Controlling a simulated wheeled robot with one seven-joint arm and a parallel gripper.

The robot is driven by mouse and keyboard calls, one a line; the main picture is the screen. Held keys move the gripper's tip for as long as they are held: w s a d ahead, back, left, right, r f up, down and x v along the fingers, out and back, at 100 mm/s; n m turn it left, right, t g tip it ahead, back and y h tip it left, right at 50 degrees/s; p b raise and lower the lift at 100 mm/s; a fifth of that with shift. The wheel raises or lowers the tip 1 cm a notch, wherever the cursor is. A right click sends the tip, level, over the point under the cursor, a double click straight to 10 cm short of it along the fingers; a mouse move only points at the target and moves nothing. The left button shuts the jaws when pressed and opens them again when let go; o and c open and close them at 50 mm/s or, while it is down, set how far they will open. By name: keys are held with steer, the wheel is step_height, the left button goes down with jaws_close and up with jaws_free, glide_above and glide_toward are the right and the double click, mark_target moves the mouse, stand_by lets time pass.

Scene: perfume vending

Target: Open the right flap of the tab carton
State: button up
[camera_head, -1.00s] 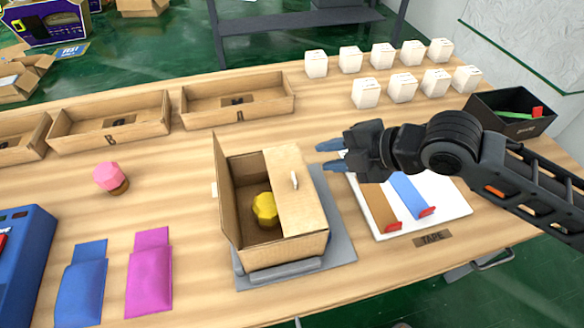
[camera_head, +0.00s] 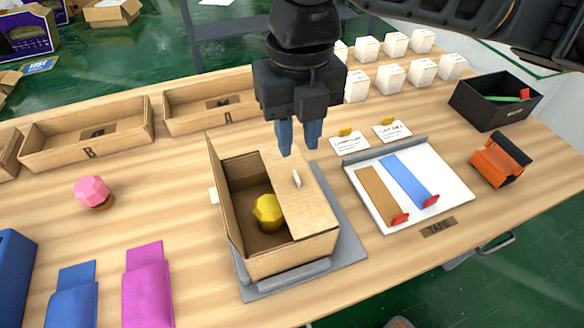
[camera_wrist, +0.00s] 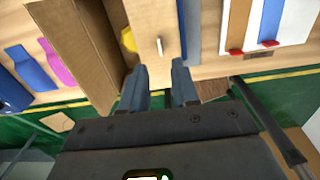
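The tab carton (camera_head: 282,262) is a brown cardboard box on a grey tray (camera_head: 345,250). Its left flap (camera_head: 224,198) stands upright. Its right flap (camera_head: 305,212) lies flat over the right half of the opening, with a small white tab (camera_head: 297,178) standing up on it. A yellow faceted perfume bottle (camera_head: 267,211) sits inside on the left. My gripper (camera_head: 299,138) points down above the far end of the right flap, open and empty. In the wrist view, the white tab (camera_wrist: 159,46) shows just beyond and between the open fingertips (camera_wrist: 160,75).
Open bins (camera_head: 90,140) stand at the back left, and several white boxes (camera_head: 390,77) at the back right. A white board (camera_head: 408,185) with brown and blue strips lies right of the carton. A pink bottle (camera_head: 92,191) and pouches (camera_head: 147,285) are at left.

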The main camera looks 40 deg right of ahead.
mark_target(297, 176)
step_height(297, 176, down, 8)
steer(key=shift+r+b, duration=0.15)
steer(key=shift+b, duration=0.55)
jaws_close()
stand_by(1.1)
